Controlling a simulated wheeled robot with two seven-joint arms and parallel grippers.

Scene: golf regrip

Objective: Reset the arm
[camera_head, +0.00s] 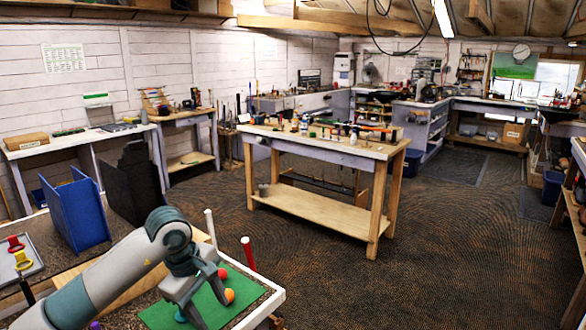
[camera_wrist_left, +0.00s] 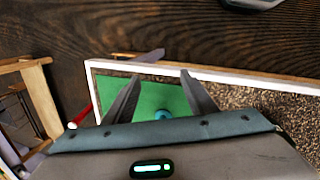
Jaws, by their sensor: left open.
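My left arm reaches in from the left in the head view. Its left gripper (camera_head: 190,302) is open and empty above the green mat (camera_head: 160,317) on the near bench. In the left wrist view the two fingers of the left gripper (camera_wrist_left: 160,82) stand apart over the green mat (camera_wrist_left: 155,96), with a small teal object (camera_wrist_left: 163,114) between them. On the mat in the head view are an orange ball (camera_head: 229,295) and a reddish ball (camera_head: 222,273). My right gripper is not in view.
A red grip (camera_head: 247,252) and a white grip (camera_head: 209,226) stand upright by the bench edge. A blue holder (camera_head: 75,215), a black holder (camera_head: 133,185) and a grey tray (camera_head: 30,266) are at left. A cluttered workbench (camera_head: 320,143) stands beyond open floor.

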